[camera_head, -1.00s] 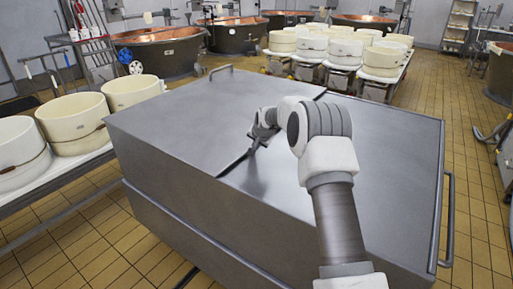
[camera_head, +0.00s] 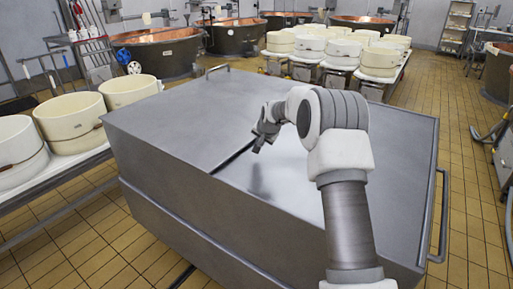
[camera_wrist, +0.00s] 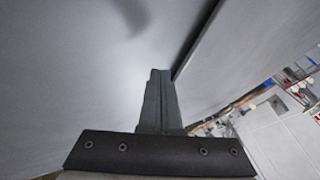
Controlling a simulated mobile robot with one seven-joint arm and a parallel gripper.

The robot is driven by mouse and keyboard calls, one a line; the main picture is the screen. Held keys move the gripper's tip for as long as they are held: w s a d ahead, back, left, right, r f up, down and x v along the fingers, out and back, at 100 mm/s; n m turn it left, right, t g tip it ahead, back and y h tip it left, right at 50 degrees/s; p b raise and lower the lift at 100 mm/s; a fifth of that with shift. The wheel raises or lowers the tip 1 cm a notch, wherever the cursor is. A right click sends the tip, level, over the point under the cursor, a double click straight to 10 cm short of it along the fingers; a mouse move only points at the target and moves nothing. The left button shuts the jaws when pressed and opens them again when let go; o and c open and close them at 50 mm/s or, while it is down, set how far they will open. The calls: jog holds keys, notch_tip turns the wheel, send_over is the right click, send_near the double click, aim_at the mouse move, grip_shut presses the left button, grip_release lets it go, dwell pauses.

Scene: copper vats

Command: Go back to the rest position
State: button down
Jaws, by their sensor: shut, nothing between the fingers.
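My gripper (camera_head: 259,147) hangs over the large grey metal box (camera_head: 170,118), near the seam that divides its top. In the head view it is apart from the lid, and a dark blurred shadow lies on the metal below it. In the wrist view the gripper's fingers (camera_wrist: 159,78) are together with nothing between them. The grey metal surface and a dark edge fill most of that view. My arm reaches in from the lower right of the head view and hides part of the box's top.
White round moulds (camera_head: 72,122) stand on a rack at the left, close to the box. More moulds (camera_head: 345,52) stand on tables behind it. Copper vats (camera_head: 157,51) line the back. A handle (camera_head: 441,215) sticks out at the box's right side. Tiled floor (camera_head: 470,170) is open at the right.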

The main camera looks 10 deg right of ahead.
jog(key=s+a+r+n+g+p, duration=0.1)
jog(key=s+r+n, duration=0.1)
jog(key=s+r, duration=1)
jog(key=s+a+r+n+p, duration=0.1)
jog(key=s+a+r+n, duration=0.1)
jog(key=s+r, duration=1)
jog(key=s+f+n, duration=0.2)
jog(key=s, duration=1.1)
jog(key=s+f+n, duration=0.1)
jog(key=s+f, duration=0.2)
jog(key=s, duration=1)
jog(key=shift+s+n+g+h+p, duration=0.35)
jog(key=shift+n+g+h+p, duration=0.05)
jog(key=shift+p, duration=0.05)
